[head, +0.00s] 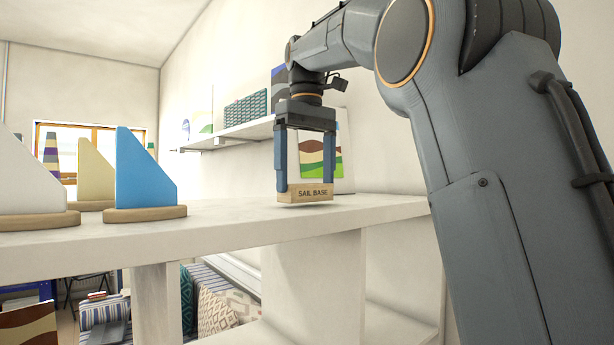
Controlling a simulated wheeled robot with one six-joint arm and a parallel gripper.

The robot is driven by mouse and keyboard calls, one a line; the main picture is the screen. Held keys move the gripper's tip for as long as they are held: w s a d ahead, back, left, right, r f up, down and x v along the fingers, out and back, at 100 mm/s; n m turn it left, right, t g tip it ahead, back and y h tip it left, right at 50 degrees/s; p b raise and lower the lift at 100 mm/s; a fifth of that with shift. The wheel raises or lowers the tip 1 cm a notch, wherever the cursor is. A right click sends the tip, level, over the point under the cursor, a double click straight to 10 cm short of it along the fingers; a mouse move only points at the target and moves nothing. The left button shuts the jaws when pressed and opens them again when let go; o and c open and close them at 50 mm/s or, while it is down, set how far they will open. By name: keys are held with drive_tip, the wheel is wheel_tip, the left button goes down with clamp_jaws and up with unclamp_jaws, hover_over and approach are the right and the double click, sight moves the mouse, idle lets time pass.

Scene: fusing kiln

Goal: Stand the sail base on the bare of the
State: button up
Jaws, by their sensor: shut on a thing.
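The sail base (311,193) is a small wooden block with "SAIL BASE" written on its front. My gripper (305,185) points down with its two fingers shut on the block's left and right ends. The block is level and upright, at or just above the top of the white shelf (240,235). A thin shadow shows under it, and I cannot tell whether it touches.
A blue sail on a wooden base (145,213) stands on the shelf at left, with white (30,180) and cream (95,172) ones near it. A landscape panel (330,160) leans behind my gripper. The shelf between the blue sail and the block is clear.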

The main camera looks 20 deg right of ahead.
drive_tip(key=shift+f, duration=0.7)
idle(1.1)
drive_tip(key=o, duration=1)
wheel_tip(320, 180, up, 7)
drive_tip(key=shift+f+p, duration=0.15)
drive_tip(key=shift+p, duration=0.4)
drive_tip(key=shift+r+p, duration=0.5)
drive_tip(key=shift+r, duration=0.1)
